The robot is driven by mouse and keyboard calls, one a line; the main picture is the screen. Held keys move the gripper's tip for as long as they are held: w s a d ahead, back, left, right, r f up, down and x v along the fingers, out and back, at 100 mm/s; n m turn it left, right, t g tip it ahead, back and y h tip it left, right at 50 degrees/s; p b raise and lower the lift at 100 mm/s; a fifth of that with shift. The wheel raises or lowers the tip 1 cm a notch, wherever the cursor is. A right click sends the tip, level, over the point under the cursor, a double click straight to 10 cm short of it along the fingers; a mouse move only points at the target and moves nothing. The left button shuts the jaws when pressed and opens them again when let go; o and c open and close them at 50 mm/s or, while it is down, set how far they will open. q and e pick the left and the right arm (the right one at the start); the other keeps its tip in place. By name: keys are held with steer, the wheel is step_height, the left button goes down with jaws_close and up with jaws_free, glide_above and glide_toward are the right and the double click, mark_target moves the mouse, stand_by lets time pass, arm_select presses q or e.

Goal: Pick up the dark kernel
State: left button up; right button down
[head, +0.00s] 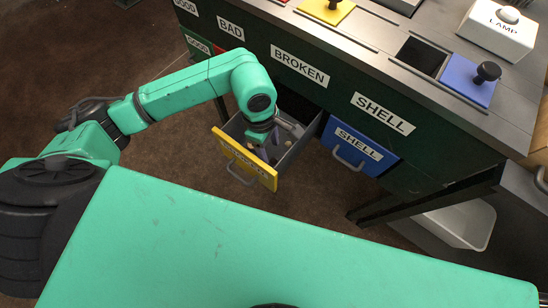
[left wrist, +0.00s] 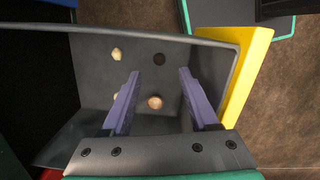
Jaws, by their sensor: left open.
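The dark kernel (left wrist: 159,59) is a small dark brown piece on the grey floor of the open drawer (left wrist: 205,50) in the left wrist view. It shows just beyond the fingertips, between their lines. My left gripper (left wrist: 159,76) is open and empty, its two purple fingers reaching into the drawer. In the head view my left gripper (head: 262,148) points down into the drawer with the yellow front (head: 246,164), and I cannot make out the dark kernel there. My right gripper is not in view.
Pale kernels lie in the drawer: one at upper left (left wrist: 116,54), one nearer (left wrist: 155,102), and one partly behind the left finger. The drawer walls stand close around the fingers. A blue SHELL drawer (head: 359,150) sits right of it, under the dark green bench (head: 330,85).

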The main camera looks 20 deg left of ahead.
mark_target(273, 160)
arm_select(q)
steer(key=f, duration=0.3)
steer(key=d+f, duration=0.1)
steer(key=f, duration=0.1)
steer(key=shift+f, duration=0.25)
jaws_close()
steer(key=shift+r, duration=0.1)
